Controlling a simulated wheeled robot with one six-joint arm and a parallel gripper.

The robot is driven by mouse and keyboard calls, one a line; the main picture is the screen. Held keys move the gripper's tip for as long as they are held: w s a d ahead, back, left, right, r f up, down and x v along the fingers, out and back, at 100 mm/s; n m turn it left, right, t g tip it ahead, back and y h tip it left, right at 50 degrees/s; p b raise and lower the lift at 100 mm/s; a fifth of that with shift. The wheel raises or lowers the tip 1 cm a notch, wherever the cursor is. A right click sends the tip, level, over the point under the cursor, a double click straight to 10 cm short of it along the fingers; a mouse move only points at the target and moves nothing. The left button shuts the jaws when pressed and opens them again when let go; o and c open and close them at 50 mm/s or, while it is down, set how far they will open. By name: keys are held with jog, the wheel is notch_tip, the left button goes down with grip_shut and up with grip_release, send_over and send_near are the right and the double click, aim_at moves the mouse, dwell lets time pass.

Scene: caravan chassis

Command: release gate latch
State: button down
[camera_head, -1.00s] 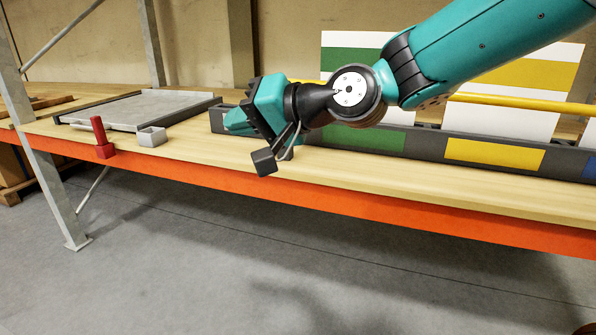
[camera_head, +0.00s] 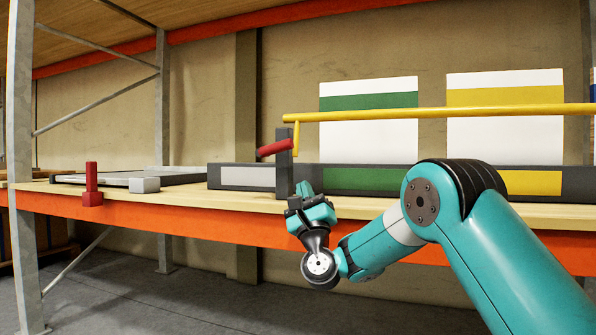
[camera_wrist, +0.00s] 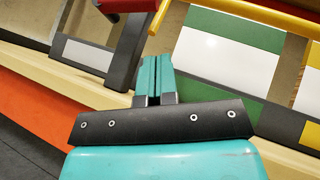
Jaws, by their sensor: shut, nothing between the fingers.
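The gate latch shows as a red handle (camera_head: 275,147) at the top of a dark grey post (camera_head: 284,165). A yellow bar (camera_head: 430,113) runs right from it, with a short bent end beside the post. In the wrist view the red handle (camera_wrist: 125,5) is cut off by the top edge, above the post (camera_wrist: 128,45). My gripper (camera_head: 305,188) is shut and empty, just below and right of the post, in front of the shelf edge. Its teal fingertips (camera_wrist: 155,65) lie together in the wrist view, apart from the handle.
A dark rail with white, green and yellow labels (camera_head: 365,179) runs along the wooden shelf. White boards with green (camera_head: 368,101) and yellow bands stand behind the bar. A red upright block (camera_head: 91,185), a grey box (camera_head: 144,185) and a tray (camera_head: 125,178) sit at left.

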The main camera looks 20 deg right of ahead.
aim_at(276, 148)
jog(key=shift+r, duration=0.2)
jog(key=p+x, duration=0.9)
jog(key=p, duration=0.7)
jog(key=shift+w+r+p, duration=0.3)
jog(key=shift+p, duration=0.05)
jog(key=shift+f, duration=0.1)
